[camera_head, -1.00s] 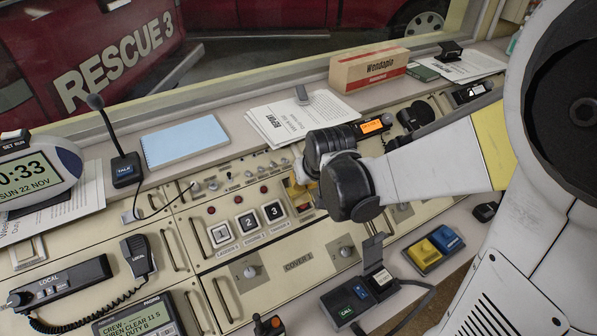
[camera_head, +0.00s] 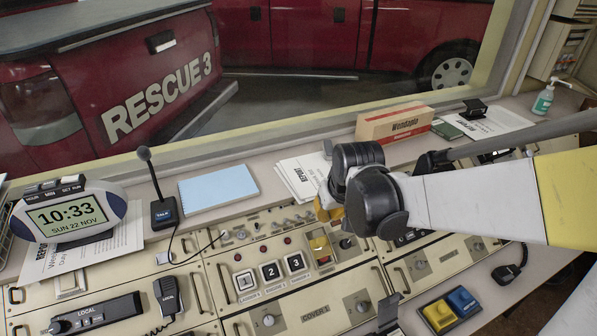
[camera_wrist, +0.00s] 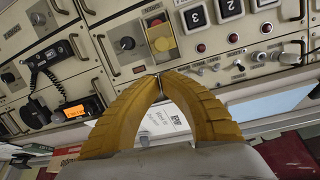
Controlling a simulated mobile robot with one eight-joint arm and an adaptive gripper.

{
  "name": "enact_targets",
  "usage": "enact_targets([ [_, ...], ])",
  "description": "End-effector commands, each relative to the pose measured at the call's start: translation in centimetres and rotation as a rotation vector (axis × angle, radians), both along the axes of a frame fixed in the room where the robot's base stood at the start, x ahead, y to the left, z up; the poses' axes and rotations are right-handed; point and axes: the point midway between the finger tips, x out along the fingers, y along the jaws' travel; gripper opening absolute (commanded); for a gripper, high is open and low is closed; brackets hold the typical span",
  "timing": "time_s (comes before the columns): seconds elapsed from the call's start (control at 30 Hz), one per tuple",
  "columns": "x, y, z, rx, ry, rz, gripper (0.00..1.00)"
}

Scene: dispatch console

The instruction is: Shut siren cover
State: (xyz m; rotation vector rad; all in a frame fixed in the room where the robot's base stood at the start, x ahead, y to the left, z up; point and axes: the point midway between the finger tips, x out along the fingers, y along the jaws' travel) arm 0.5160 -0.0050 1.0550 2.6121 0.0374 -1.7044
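A small yellow unit with a raised yellow flap and a reddish part (camera_head: 320,247) sits on the console right of the numbered buttons. In the wrist view the yellow unit (camera_wrist: 161,38) is upside down, just beyond the fingertips. Whether its cover is fully raised or partly lowered I cannot tell. My gripper (camera_head: 324,211) hangs above and behind it, near the papers. In the wrist view its yellow ribbed fingers (camera_wrist: 160,78) meet at the tips, with nothing visible between them.
Numbered buttons (camera_head: 270,271) and several knobs lie beside the unit. A microphone (camera_head: 160,205), blue notebook (camera_head: 218,187), clock (camera_head: 70,216) and cardboard box (camera_head: 394,124) stand around the console. Yellow and blue buttons (camera_head: 450,309) are at the right front.

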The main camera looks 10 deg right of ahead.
Motion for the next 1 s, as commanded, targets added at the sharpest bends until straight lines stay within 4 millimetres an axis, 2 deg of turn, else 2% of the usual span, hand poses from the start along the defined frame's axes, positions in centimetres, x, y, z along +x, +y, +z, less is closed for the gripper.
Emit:
enact_targets([
  [0.1, 1.2, 0.2, -0.5, -0.002, 0.073, 0.035, 0.00],
  [0.27, 1.7, 0.3, -1.9, -0.002, 0.119, 0.059, 0.00],
  [0.73, 3.9, 0.6, -9.5, -0.002, 0.120, 0.059, 0.00],
  [1.0, 4.4, 0.6, -11.1, -0.002, 0.119, 0.059, 0.00],
])
